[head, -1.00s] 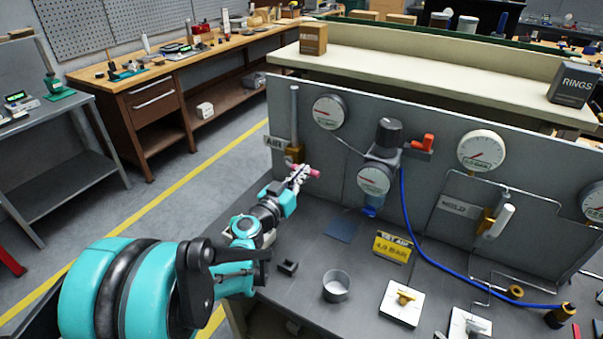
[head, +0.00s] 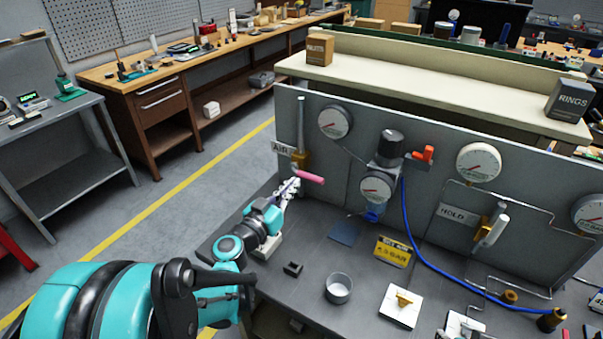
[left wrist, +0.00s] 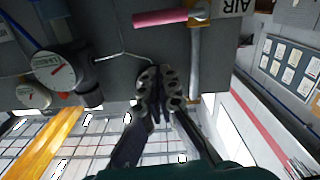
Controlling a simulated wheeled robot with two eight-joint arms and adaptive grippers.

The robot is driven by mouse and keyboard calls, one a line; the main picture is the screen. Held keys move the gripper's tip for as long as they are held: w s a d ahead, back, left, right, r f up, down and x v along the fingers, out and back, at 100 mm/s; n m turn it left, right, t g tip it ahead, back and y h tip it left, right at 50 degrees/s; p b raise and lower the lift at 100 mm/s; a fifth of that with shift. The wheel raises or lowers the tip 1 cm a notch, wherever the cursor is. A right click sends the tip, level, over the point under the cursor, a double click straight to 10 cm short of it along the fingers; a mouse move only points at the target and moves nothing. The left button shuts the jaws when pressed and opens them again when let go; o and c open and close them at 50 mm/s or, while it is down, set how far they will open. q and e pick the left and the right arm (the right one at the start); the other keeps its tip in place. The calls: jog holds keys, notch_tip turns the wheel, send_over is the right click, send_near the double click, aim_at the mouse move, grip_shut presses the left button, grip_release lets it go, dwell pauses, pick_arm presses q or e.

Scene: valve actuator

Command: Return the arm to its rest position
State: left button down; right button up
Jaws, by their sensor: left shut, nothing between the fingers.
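My left arm (head: 228,258) reaches in from the left over the bench. Its gripper (head: 294,184) is shut and empty, just below and left of the pink valve handle (head: 310,177) by the AIR label (head: 281,148). In the left wrist view the closed fingers (left wrist: 161,76) point at the grey panel (left wrist: 113,75). There the pink handle (left wrist: 160,18) lies beyond the fingertips, with a visible gap between. The handle sticks out sideways from the brass valve (head: 300,160). My right gripper is not in view.
The upright panel (head: 352,150) carries several gauges and a regulator (head: 385,150) with a blue hose (head: 410,235). On the bench are a small black block (head: 292,268), a grey cup (head: 338,288) and a yellow sign (head: 393,251). The floor left of the bench is open.

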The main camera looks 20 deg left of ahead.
pick_arm(q)
jog(key=s+d+f+m+g+h, duration=0.1)
jog(key=s+d+f+g, duration=0.1)
jog(key=s+d+g, duration=0.3)
jog(key=s+d+f+m+g+h, duration=0.1)
jog(key=s+d+f, duration=0.2)
jog(key=d, duration=0.4)
jog(key=s+a+f+n+g+y, duration=0.1)
jog(key=s+f+g+y, duration=0.1)
jog(key=s, duration=0.4)
jog(key=s+a+f+n+g+y, duration=0.1)
jog(key=s+f+g+y, duration=0.1)
jog(key=s, duration=0.5)
jog(key=shift+a+g+y, duration=0.3)
jog(key=shift+a+g, duration=0.05)
jog(key=shift+g, duration=0.15)
dwell(0.5)
